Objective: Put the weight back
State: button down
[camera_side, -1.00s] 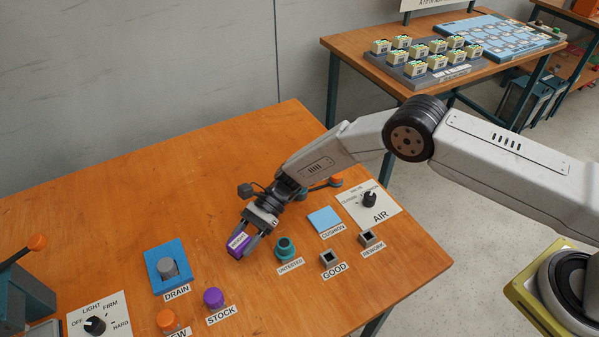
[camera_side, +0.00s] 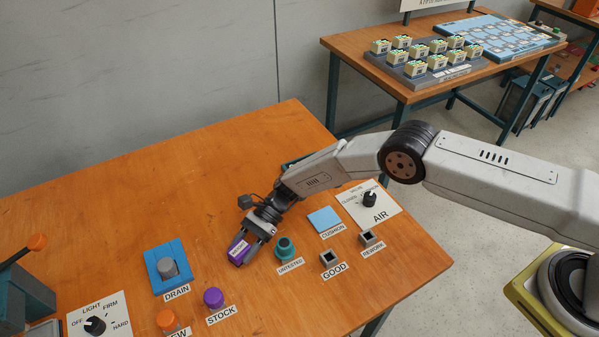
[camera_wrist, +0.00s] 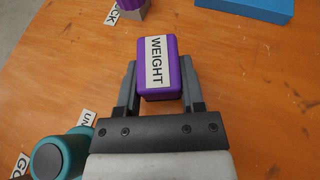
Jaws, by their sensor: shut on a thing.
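The weight is a purple block with a white "WEIGHT" label (camera_wrist: 157,68). In the side view the weight (camera_side: 238,251) is at the table's middle, left of the teal UNTESTED holder. My gripper (camera_wrist: 160,88) is shut on the weight, with one grey finger along each side of it. In the side view my gripper (camera_side: 250,240) points down and to the left, low over the table. Whether the weight touches the table is hard to tell.
The teal UNTESTED holder (camera_side: 285,249) stands close right of my gripper. The purple STOCK post (camera_side: 213,298) and blue DRAIN block (camera_side: 168,266) are to the left. The CUSHION pad (camera_side: 324,219), GOOD (camera_side: 328,259) and REWORK (camera_side: 367,238) sockets are to the right.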

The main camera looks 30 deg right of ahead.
jog(key=shift+f, duration=0.55)
jog(key=shift+c, duration=1)
grip_release()
jog(key=shift+r, duration=0.15)
jog(key=shift+r, duration=0.5)
jog(key=v, duration=1.2)
jog(key=shift+s, duration=0.1)
